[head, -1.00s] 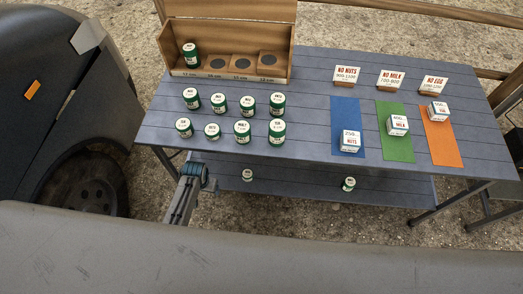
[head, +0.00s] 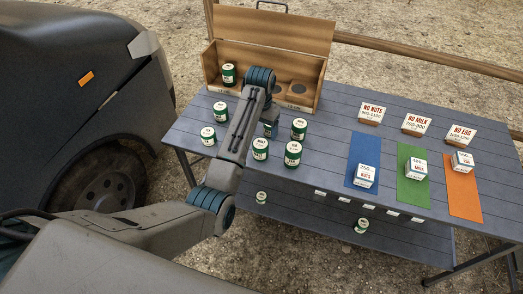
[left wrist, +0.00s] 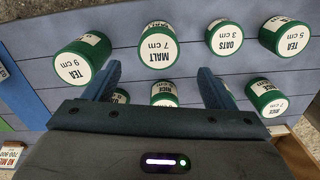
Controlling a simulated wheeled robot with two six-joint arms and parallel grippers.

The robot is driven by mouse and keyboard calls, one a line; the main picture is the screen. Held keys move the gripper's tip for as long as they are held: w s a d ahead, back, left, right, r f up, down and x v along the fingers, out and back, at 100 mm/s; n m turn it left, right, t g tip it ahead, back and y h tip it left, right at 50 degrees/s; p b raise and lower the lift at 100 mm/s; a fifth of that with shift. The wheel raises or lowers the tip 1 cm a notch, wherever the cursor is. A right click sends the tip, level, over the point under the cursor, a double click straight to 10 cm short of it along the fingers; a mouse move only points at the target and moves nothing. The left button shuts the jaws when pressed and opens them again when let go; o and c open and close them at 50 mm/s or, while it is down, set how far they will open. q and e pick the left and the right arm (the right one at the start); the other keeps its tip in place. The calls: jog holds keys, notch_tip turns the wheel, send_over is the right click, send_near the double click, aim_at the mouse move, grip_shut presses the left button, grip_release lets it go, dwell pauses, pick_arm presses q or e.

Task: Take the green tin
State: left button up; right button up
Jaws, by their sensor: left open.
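Several green tins with white lids stand on the grey slatted table (head: 335,165), among them tins at the front right (head: 293,154) and far left (head: 220,112). Another green tin (head: 229,75) stands in the wooden box. My left gripper (left wrist: 158,76) is open and empty above the tins. In the left wrist view the tin marked MALT 7 cm (left wrist: 158,45) shows between and beyond the fingertips; a RICE tin (left wrist: 163,93) is between the fingers, partly hidden. TEA 9 cm (left wrist: 82,57), OATS 3 cm (left wrist: 224,37) and TEA 5 cm (left wrist: 285,36) are around them. My arm hides some tins in the head view.
The open wooden box (head: 318,75) stands at the back left with empty round recesses. White cartons stand on blue (head: 363,148), green (head: 412,190) and orange (head: 464,198) strips, with signs behind. Two tins (head: 261,198) (head: 361,226) are on the lower shelf. A dark vehicle (head: 60,90) is at left.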

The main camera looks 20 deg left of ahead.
aim_at(261, 143)
pick_arm(q)
notch_tip(261, 143, down, 5)
jog(key=shift+a+r+p, duration=0.1)
jog(key=shift+p, duration=0.25)
notch_tip(261, 143, down, 5)
jog(key=shift+s+r+p, duration=0.1)
jog(key=shift+s+p, duration=0.05)
jog(key=shift+p, duration=0.65)
jog(key=shift+f, duration=0.4)
jog(key=shift+c, duration=0.6)
jog(key=c, duration=1)
pick_arm(e)
jog(key=shift+s+d+r, duration=0.1)
jog(key=shift+s+r, duration=0.05)
jog(key=shift+r, duration=0.45)
jog(key=shift+s+r, duration=0.1)
jog(key=shift+r, duration=0.5)
